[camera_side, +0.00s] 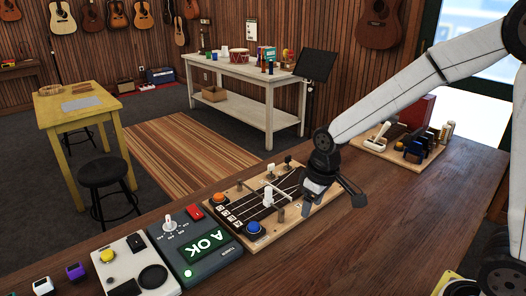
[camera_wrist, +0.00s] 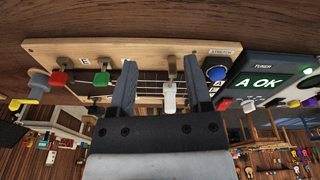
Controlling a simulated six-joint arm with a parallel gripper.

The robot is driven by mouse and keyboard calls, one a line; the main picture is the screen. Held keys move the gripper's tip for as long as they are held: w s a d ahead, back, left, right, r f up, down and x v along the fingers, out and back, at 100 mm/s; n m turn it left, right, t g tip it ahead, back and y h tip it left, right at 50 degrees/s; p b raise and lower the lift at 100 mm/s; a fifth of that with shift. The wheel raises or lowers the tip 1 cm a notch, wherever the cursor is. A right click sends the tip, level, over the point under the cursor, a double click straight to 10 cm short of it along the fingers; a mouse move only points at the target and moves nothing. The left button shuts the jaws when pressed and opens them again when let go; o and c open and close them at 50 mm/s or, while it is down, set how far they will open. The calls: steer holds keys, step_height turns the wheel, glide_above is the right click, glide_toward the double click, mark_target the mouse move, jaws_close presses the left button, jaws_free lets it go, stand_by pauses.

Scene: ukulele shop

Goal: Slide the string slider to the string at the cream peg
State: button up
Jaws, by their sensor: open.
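The white string slider (camera_side: 268,197) stands near the board's middle. My gripper (camera_side: 330,190) is open over the board's right end, to the right of the slider. In the wrist view, a white block (camera_wrist: 169,98), apparently the slider, shows between the spread fingers of my gripper (camera_wrist: 160,65), untouched. Red (camera_wrist: 58,78) and green (camera_wrist: 101,79) pegs and a cream-looking peg (camera_wrist: 38,78), partly behind a yellow piece, show at left there. The gripper hides these pegs in the side view.
A blue button (camera_side: 254,228) and an orange button (camera_side: 219,197) sit on the board's left end. A tuner (camera_side: 205,247) reading "A OK" stands close left of the board. A tool rack (camera_side: 412,150) stands at the back right.

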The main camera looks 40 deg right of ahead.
mark_target(268, 190)
steer(key=w+r+n, duration=0.1)
steer(key=w, duration=0.3)
steer(key=w+a+r+n+g, duration=0.1)
steer(key=w+r, duration=0.1)
steer(key=w, duration=0.2)
steer(key=w+a+r+n, duration=0.1)
steer(key=w+r, duration=0.1)
steer(key=w, duration=0.2)
steer(key=shift+w+a+r+n+g, duration=0.1)
steer(key=shift+w+r+n+g, duration=0.2)
steer(key=shift+g, duration=0.1)
steer(key=shift+f, duration=0.15)
steer(key=shift+f, duration=3.85)
jaws_close()
